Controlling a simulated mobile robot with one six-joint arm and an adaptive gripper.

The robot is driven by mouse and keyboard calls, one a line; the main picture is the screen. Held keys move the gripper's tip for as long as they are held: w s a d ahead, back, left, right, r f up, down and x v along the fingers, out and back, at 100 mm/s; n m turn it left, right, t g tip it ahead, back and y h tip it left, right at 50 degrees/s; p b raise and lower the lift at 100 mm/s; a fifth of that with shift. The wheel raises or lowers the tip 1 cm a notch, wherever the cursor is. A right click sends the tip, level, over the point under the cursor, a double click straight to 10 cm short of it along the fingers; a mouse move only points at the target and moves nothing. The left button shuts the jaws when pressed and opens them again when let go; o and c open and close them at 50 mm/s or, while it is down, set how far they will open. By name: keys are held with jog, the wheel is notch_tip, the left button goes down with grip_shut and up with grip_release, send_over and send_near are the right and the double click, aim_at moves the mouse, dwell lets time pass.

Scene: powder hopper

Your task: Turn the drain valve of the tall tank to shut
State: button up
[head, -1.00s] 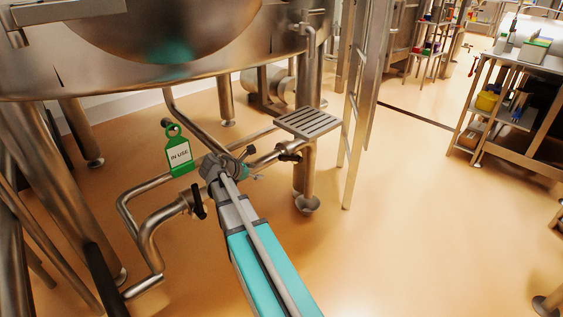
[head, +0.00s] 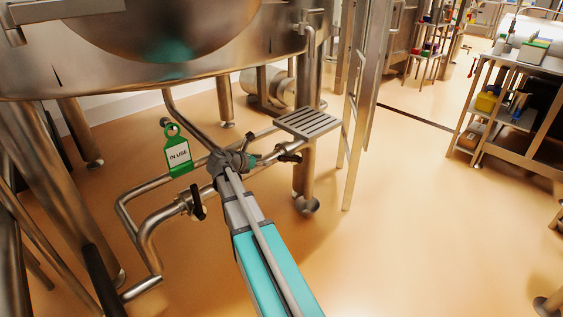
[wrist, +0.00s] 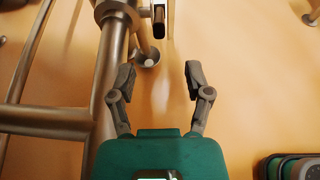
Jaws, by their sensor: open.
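The large steel tank (head: 150,75) fills the top left of the head view, with steel drain pipes (head: 150,187) below it. One black valve handle (head: 198,203) stands on the near pipe, left of my arm. Another black handle (head: 289,157) is on the pipe to the right, just beyond my gripper (head: 250,160). In the wrist view my gripper (wrist: 159,74) is open and empty, its fingers apart over bare floor. A narrow dark-ended part (wrist: 159,20), possibly a valve lever, lies ahead between the finger lines, apart from them. Which valve belongs to the tall tank I cannot tell.
A green "IN USE" tag (head: 177,155) hangs left of my gripper. A slatted step (head: 308,124) is right above the right-hand handle. A steel pipe (wrist: 110,70) runs close beside the left finger. Open floor (head: 400,210) lies to the right.

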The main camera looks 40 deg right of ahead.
aim_at(286, 156)
jog(key=b+x, duration=0.4)
jog(key=x, duration=0.9)
jog(key=shift+a+f+b, duration=0.1)
jog(key=shift+b, duration=0.25)
jog(key=shift+c, duration=0.2)
grip_shut()
